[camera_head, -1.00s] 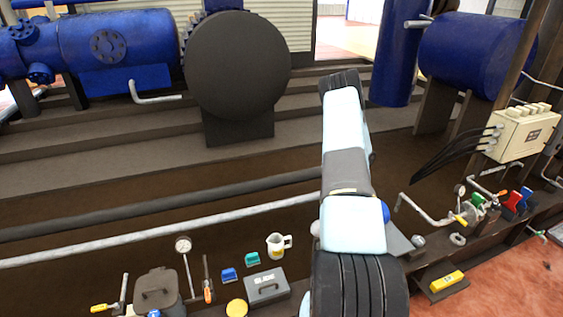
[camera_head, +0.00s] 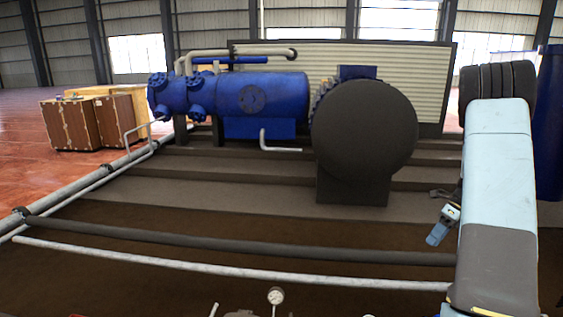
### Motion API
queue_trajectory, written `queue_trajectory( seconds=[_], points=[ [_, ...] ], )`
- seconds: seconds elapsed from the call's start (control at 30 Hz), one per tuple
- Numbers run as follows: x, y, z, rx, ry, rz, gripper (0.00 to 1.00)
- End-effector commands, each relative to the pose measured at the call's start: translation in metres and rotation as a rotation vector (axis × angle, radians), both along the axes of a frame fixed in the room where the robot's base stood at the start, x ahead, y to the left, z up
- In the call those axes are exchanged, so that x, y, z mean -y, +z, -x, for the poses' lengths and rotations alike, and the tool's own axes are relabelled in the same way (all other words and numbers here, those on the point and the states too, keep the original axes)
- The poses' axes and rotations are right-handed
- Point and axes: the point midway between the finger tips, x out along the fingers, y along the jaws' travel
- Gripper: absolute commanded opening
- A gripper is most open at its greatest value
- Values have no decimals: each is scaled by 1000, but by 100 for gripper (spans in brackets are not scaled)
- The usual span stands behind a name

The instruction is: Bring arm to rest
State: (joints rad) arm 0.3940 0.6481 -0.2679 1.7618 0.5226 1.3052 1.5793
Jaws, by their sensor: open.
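My arm (camera_head: 497,200) stands upright at the right of the head view, light blue and grey with a black ribbed joint at its top. What looks like my gripper (camera_head: 442,215) shows as a small part just left of the arm, partly hidden behind it. It is open and I see nothing held in it. Its fingers are small and hard to make out. It appears clear of the machinery behind it.
A large dark round tank end (camera_head: 363,140) and a blue horizontal vessel (camera_head: 250,98) stand on steps behind. A dark pipe (camera_head: 240,240) and a pale pipe (camera_head: 230,272) cross in front. A gauge (camera_head: 276,296) shows at the bottom edge. Wooden crates (camera_head: 72,124) stand far left.

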Motion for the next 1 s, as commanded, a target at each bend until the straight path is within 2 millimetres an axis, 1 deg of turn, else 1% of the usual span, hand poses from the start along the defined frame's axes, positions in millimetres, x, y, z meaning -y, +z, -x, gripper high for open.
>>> queue_trajectory(
  seconds=[0.03,0.1,0.27,0.5,0.7,0.87,1.0],
  points=[
    [-10,16,1,40,50,8,44],
    [-22,36,4,95,125,21,44],
    [-50,76,14,215,299,49,44],
    [-91,131,38,386,570,97,44],
    [-124,169,64,517,804,145,44],
    [-148,196,88,616,996,187,44],
    [-169,215,111,696,1167,227,44]
  ],
)
